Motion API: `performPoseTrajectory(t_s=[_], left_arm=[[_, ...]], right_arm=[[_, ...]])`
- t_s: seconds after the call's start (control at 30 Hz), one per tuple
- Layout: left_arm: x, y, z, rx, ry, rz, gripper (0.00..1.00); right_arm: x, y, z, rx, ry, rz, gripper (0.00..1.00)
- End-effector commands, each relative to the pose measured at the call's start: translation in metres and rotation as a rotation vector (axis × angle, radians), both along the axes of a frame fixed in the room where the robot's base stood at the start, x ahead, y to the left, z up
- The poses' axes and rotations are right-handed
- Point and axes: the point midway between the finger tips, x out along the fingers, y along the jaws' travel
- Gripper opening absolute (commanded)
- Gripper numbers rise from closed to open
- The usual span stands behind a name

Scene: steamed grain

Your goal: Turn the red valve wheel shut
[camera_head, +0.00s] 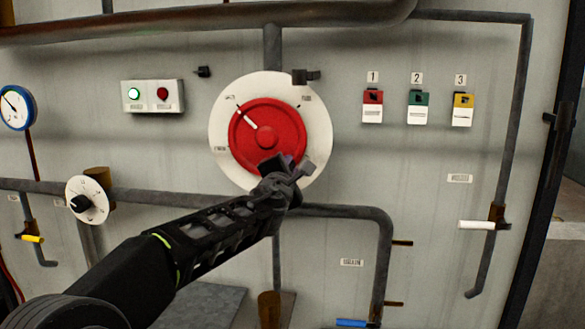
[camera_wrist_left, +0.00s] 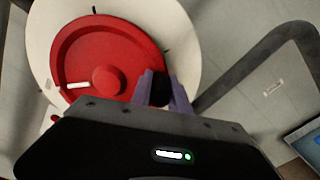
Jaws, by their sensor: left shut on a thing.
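The red valve wheel (camera_head: 262,128) is a round red disc with a raised hub and a white pointer line toward its upper left. It sits on a round white dial plate (camera_head: 222,122) on the wall. My left gripper (camera_head: 284,166) is at the wheel's lower right edge, shut on a dark knob there. In the left wrist view the wheel (camera_wrist_left: 85,50) fills the upper left, and the gripper's purple fingers (camera_wrist_left: 161,92) flank the dark knob. The fingers hide part of the knob. My right gripper is in neither view.
A box with green and red buttons (camera_head: 152,96), a small white dial (camera_head: 87,200) and a gauge (camera_head: 16,107) are to the left. Numbered red, green and yellow switches (camera_head: 418,107) are to the right. A bent grey pipe (camera_head: 383,250) runs below the wheel.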

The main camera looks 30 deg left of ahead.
Motion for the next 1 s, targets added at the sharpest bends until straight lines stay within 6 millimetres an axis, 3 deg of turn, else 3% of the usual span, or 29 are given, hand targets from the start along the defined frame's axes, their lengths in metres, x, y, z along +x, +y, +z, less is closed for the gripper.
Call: performPoseTrajectory(t_s=[0.47,0.5,0.7,1.0], left_arm=[[0.0002,0.0021,-0.0077,-0.004,0.010,0.001,0.00],[0.0002,0.0022,-0.0078,-0.004,0.010,0.001,0.24],[0.0000,0.0022,-0.0055,-0.003,0.006,0.001,0.41],[-0.0010,0.0016,-0.0029,-0.003,0.002,0.001,0.43]], right_arm=[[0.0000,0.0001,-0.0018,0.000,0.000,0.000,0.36],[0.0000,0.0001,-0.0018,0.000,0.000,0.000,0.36],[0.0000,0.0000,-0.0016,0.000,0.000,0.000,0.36],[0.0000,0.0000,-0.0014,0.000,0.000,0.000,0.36]])
